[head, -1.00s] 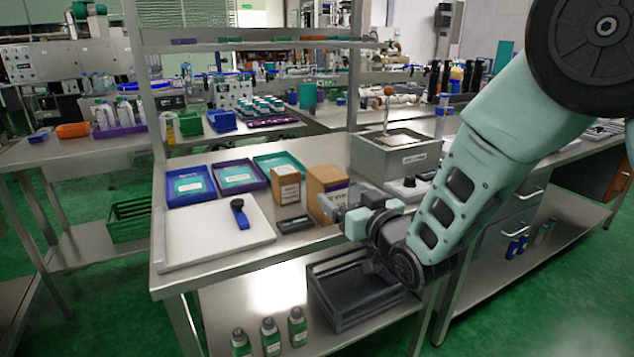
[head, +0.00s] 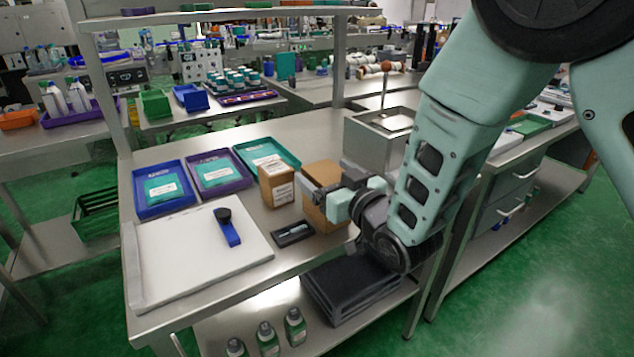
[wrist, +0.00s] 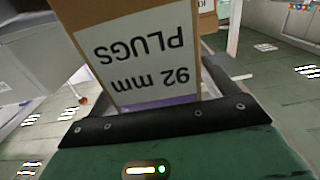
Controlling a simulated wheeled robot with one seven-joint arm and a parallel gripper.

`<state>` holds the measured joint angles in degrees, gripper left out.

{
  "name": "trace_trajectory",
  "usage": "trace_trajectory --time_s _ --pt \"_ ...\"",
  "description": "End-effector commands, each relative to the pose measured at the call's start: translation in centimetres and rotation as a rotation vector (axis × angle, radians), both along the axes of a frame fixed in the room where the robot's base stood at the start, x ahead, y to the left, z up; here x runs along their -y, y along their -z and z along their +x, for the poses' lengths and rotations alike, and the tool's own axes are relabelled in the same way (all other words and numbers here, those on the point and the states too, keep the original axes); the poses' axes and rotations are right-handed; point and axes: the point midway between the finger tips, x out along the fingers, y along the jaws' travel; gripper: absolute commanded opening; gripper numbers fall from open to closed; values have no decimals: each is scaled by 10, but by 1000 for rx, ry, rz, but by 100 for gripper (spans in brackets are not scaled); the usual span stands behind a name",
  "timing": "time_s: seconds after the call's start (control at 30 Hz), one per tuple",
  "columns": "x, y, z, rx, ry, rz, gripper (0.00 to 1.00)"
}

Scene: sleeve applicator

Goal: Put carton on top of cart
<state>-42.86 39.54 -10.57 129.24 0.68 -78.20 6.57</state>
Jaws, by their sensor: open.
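A tall brown carton (head: 321,173) stands upright on the steel bench (head: 180,230), partly hidden behind my gripper. In the wrist view the carton (wrist: 145,20) fills the upper middle, with a white label reading "92 mm PLUGS" upside down. My gripper (head: 324,200) is open at the carton's near right side. In the wrist view the gripper (wrist: 160,112) lies just below the carton's label face; I cannot tell if it touches. A smaller brown carton (head: 276,186) with a white label stands to the left. I cannot make out a cart for certain.
Blue (head: 163,190), purple (head: 218,174) and teal (head: 268,154) trays lie behind a white board (head: 190,255) holding a blue-handled tool (head: 229,228). A dark flat device (head: 293,235) lies before the cartons. A steel box (head: 375,145) stands behind right. A black crate (head: 350,290) and bottles are on the lower shelf.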

Motion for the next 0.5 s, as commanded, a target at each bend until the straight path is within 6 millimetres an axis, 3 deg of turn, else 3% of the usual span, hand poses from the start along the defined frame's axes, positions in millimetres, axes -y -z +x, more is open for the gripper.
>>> trace_trajectory --time_s 0.3,0.5 --pt "1 0 -1 0 0 0 85" --pt "0 0 -1 -1 0 1 29"
